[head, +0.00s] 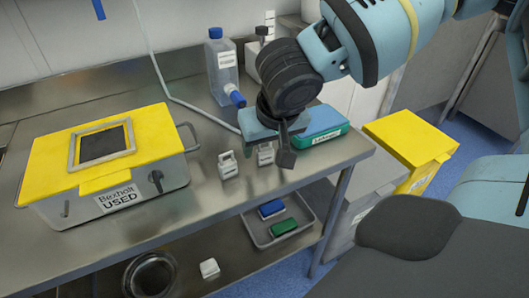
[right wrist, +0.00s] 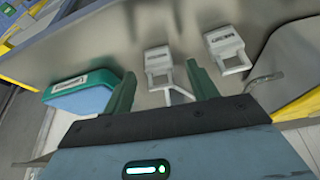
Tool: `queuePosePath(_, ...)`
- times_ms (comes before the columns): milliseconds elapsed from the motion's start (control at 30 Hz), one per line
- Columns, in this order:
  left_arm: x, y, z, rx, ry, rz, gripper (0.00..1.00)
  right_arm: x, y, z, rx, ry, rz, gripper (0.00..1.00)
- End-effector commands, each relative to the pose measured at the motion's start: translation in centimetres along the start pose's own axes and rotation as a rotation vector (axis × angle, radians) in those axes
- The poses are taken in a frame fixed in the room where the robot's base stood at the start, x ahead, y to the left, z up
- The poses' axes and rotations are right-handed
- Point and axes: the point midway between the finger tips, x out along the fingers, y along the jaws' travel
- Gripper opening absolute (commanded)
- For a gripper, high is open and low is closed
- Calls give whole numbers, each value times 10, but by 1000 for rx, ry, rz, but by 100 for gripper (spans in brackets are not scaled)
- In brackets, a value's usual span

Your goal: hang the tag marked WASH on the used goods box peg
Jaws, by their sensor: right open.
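Two white tags are on the table right of the box: one (head: 228,165) nearer the box, the other (head: 265,153) beside my right gripper (head: 285,153). In the right wrist view, my right gripper (right wrist: 161,90) is open and empty. One tag (right wrist: 157,60) lies ahead between its fingers; the other (right wrist: 225,46) is to the right. Their lettering is too small to read.
A teal-and-blue container (head: 322,126) sits right of my gripper, and a white bottle (head: 221,66) with a blue cap stands behind. A yellow bin (head: 412,143) stands off the table's right end. A grey tray (head: 283,237) is on the lower shelf. The table between box and tags is clear.

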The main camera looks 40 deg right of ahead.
Motion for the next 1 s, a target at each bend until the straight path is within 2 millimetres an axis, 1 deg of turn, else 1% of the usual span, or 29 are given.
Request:
queuePosePath(33,2,0,1,1,0,0,55,9,1,3,-1,-4,0,58)
queuePosePath(100,3,-1,1,2,0,0,55,17,1,2,1,-3,1,58)
queuePosePath(200,3,-1,1,3,-1,0,55,24,1,2,0,-1,1,58)
queuePosePath(467,2,-3,2,13,-2,0,55,26,0,1,0,1,0,58)
queuePosePath(567,2,-3,3,15,-4,1,55,25,0,1,0,1,-1,46)
queuePosePath(833,1,-3,5,13,-8,1,55,25,0,1,0,1,-1,11)
queuePosePath(1000,1,-2,5,10,-8,1,55,25,0,1,0,1,-1,10)
